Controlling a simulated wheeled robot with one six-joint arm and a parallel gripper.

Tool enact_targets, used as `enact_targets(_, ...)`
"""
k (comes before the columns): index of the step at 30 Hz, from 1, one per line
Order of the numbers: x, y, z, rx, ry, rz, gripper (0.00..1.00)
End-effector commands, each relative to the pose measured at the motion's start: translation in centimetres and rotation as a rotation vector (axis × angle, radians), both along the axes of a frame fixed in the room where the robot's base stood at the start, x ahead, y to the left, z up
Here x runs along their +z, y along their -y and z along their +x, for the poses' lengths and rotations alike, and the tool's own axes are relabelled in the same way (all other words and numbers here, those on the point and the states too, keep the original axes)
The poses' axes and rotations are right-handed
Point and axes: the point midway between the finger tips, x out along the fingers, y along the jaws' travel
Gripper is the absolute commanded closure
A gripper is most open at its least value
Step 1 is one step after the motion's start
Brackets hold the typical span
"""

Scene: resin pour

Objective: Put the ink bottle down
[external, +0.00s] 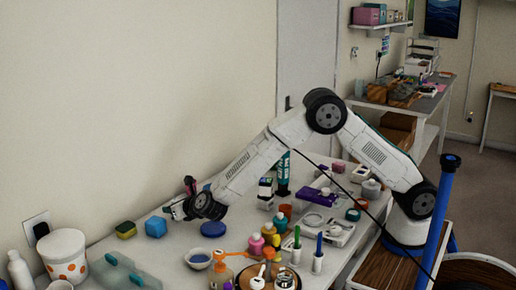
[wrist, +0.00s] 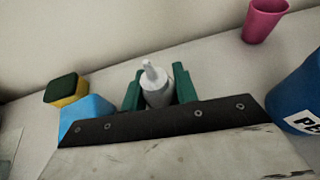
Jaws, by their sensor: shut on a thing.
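The ink bottle (wrist: 157,90) is a small pale grey bottle with a pointed nozzle in the wrist view. My gripper (wrist: 159,92) has green fingers shut on it, one on each side. The nozzle stands up above the fingers. The bottle's lower part is hidden behind my dark gripper plate. In the external view my gripper (external: 176,209) is low over the far left part of the table, near the wall. The bottle is too small there to make out clearly, and I cannot tell whether its base touches the table.
A blue block (external: 155,227) and a yellow-green sponge (external: 126,229) lie left of my gripper. A pink cup (wrist: 264,20) stands to the right in the wrist view, with a blue labelled container (wrist: 303,98) nearer. Coloured bottles (external: 270,236) crowd the front right.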

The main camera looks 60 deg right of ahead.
Motion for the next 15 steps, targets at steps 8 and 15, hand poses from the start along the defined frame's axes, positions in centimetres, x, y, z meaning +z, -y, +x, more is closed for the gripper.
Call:
enact_targets(8, -1.44, -0.01, -0.03, 0.000, 0.001, 0.000, 0.93)
enact_targets(15, -1.74, -0.01, -0.05, 0.000, 0.000, -0.001, 0.60)
